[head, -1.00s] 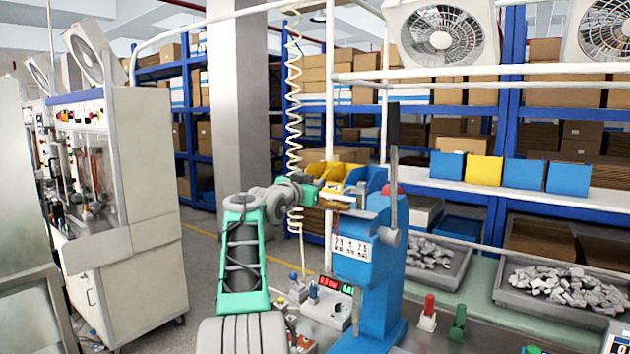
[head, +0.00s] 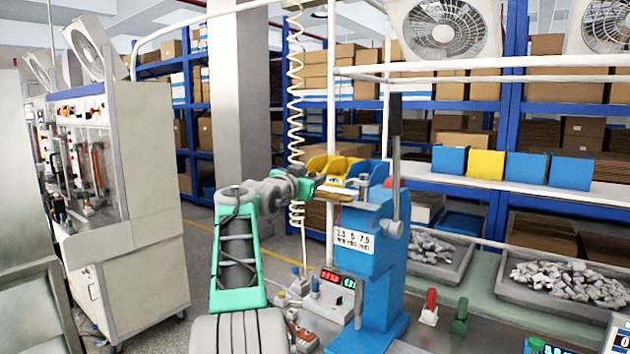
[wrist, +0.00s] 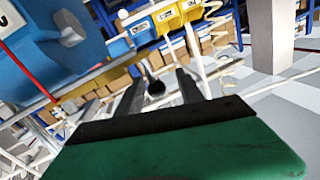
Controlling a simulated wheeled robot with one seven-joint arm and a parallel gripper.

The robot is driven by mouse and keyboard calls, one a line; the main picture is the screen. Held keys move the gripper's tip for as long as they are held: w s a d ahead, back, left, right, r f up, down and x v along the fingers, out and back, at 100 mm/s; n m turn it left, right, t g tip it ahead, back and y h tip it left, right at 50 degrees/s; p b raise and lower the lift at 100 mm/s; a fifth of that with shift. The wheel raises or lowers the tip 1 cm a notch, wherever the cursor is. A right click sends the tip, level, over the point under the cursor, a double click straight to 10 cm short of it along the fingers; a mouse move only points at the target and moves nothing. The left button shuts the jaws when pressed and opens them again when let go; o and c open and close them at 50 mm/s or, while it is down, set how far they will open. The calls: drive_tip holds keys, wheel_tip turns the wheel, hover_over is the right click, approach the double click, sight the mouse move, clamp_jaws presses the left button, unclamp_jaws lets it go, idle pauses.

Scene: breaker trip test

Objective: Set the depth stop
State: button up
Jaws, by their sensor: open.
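A blue bench press (head: 378,270) stands upright with a white scale plate (head: 354,240) marked 2.5, 5, 7.5. A lever with a black grip (head: 396,115) rises on its right side. My gripper (head: 326,188) is at the upper left of the press, level with its top. In the wrist view my open gripper (wrist: 158,79) has two dark fingers apart. A black round knob (wrist: 154,84) on a thin stem appears between them; I see no contact. The blue press body (wrist: 45,45) fills the upper left there, with a grey knob (wrist: 68,28). The depth stop's setting is not readable.
Yellow and blue bins (head: 340,167) stand behind the press. A coiled cable (head: 296,110) hangs behind my arm. Red and green posts (head: 430,303) and a tray of metal parts (head: 565,285) are on the bench at right. A red display unit (head: 332,290) sits left of the press.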

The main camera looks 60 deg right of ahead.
drive_tip(key=a+b, duration=0.1)
drive_tip(key=a, duration=0.4)
drive_tip(key=shift+s+a, duration=0.1)
